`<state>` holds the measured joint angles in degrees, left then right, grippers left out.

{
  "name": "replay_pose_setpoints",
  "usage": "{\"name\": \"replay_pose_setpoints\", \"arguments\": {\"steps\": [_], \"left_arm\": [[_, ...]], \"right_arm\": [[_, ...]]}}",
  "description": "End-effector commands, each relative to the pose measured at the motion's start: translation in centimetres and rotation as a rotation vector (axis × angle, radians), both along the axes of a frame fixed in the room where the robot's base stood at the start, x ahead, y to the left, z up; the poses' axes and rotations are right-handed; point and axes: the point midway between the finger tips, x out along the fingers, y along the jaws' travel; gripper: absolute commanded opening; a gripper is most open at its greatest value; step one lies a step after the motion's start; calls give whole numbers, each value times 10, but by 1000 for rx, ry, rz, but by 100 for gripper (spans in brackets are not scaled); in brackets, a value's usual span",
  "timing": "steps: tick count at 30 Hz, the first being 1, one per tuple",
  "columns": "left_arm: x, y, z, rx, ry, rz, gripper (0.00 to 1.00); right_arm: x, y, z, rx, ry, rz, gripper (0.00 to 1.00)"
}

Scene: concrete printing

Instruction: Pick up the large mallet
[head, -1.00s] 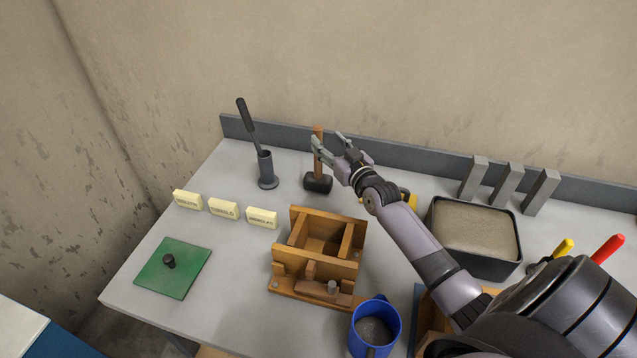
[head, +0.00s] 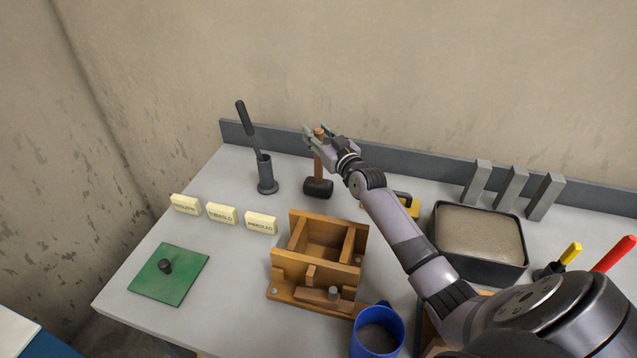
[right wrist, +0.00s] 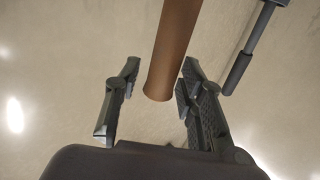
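The large mallet has a black head (head: 318,188) resting on the grey table and a wooden handle (head: 318,168) standing upright. My right gripper (head: 315,131) is around the top of the handle, its fingers open on either side. In the right wrist view the handle (right wrist: 172,50) reaches between the two open fingers (right wrist: 155,95), with a visible gap on the left finger's side; it is close to the right finger. My left gripper is out of view.
A dark holder with a rod (head: 266,172) stands left of the mallet. A wooden mould (head: 318,255), blue mug (head: 378,330) and sand tray (head: 438,250) stand nearer. Several labelled yellow blocks (head: 221,213) and a green plate (head: 170,275) are at left. A low back rail runs behind.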

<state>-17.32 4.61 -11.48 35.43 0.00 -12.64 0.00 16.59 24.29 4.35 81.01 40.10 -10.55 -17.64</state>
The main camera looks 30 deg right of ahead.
Motion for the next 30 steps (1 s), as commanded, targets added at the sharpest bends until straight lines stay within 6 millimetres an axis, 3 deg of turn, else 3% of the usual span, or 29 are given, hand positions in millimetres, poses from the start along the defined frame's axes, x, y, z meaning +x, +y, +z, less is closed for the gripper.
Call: {"name": "replay_pose_setpoints", "arguments": {"steps": [15, 30], "left_arm": [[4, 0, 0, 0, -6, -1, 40], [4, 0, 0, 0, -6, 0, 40]], "right_arm": [[0, 0, 0, -1, 0, 0, 0], [0, 0, 0, -1, 0, -1, 0]]}}
